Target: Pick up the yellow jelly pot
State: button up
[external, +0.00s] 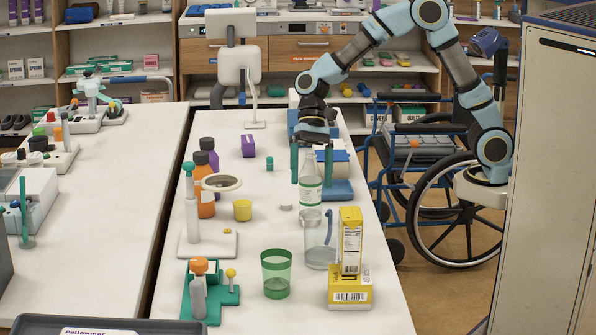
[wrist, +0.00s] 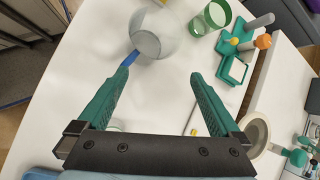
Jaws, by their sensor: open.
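The yellow jelly pot (external: 242,210) is a small yellow cup standing upright on the white table, left of the middle in the external view. My gripper (external: 311,178) is open, with its green fingers pointing down, behind and to the right of the pot and apart from it.
A clear jug with a blue handle (external: 319,245), a green tumbler (external: 276,275) and yellow boxes (external: 350,285) stand at the front.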

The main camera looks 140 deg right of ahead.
jog(key=s+d+m+t+h, duration=0.15)
jog(key=d+m, duration=0.25)
jog(key=d, duration=0.5)
jog(key=s+d+m+t, duration=0.3)
jog(key=d+m, duration=0.1)
jog(key=d, duration=0.4)
jog(key=s+d+m+t+h, duration=0.1)
jog(key=s+d+m+t, duration=0.2)
jog(key=d, duration=0.6)
send_near(242, 202)
jog(key=shift+w+d+f+m+g+b, duration=0.2)
jog(key=shift+w+f+m+g+b, duration=0.2)
jog(key=shift+w, duration=0.3)
jog(key=p+x, duration=0.1)
jog(key=x, duration=0.4)
jog(key=shift+w+a+f+p, duration=0.15)
jog(key=shift+w+p, duration=0.15)
jog(key=shift+w, duration=0.05)
jog(key=p+x, duration=0.2)
jog(key=x, duration=0.3)
jog(key=shift+c, duration=0.2)
jog(key=c, duration=1.3)
